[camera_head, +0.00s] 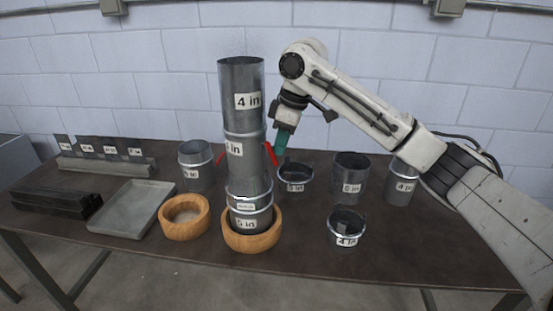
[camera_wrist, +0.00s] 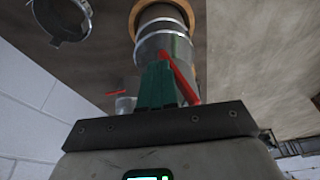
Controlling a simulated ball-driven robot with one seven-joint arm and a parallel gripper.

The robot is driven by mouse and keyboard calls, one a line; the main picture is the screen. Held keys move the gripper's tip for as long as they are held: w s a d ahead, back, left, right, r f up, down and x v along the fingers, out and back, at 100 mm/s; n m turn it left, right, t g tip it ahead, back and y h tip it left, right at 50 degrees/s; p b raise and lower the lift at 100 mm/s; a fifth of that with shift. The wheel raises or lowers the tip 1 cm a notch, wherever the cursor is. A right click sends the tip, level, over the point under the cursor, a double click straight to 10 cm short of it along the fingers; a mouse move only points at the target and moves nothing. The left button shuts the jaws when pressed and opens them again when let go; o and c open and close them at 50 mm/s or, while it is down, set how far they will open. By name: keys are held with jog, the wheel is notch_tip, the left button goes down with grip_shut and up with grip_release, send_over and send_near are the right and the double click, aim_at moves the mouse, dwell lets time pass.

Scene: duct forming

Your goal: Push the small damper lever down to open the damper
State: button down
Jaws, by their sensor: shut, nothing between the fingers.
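A tall stack of grey metal duct pieces (camera_head: 242,85) stands upright in a wooden ring (camera_head: 250,241). A red lever (camera_head: 271,154) sticks out on the stack's right side, slanting. It also shows large in the wrist view (camera_wrist: 181,78). My gripper (camera_head: 279,151) has green fingers, shut and empty, pointing down just right of the stack. In the wrist view the fingers (camera_wrist: 159,72) lie right beside the red lever; I cannot tell whether they touch it.
Loose duct pieces stand close to the right: a short one (camera_head: 295,179), a taller one (camera_head: 350,181) and a ringed one (camera_head: 346,229). Left are another duct piece (camera_head: 195,166), an empty wooden ring (camera_head: 185,230) and a grey tray (camera_head: 105,222). The table's right front (camera_head: 420,250) is clear.

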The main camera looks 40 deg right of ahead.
jog(key=x, duration=0.1)
jog(key=b+x, duration=0.1)
jog(key=s+x, duration=0.1)
jog(key=x, duration=0.1)
jog(key=shift+w+d+f, duration=0.1)
jog(key=shift+d+f, duration=0.15)
dwell(0.5)
jog(key=s, duration=0.1)
jog(key=s+d+r+p, duration=0.1)
jog(key=shift+s+d, duration=0.3)
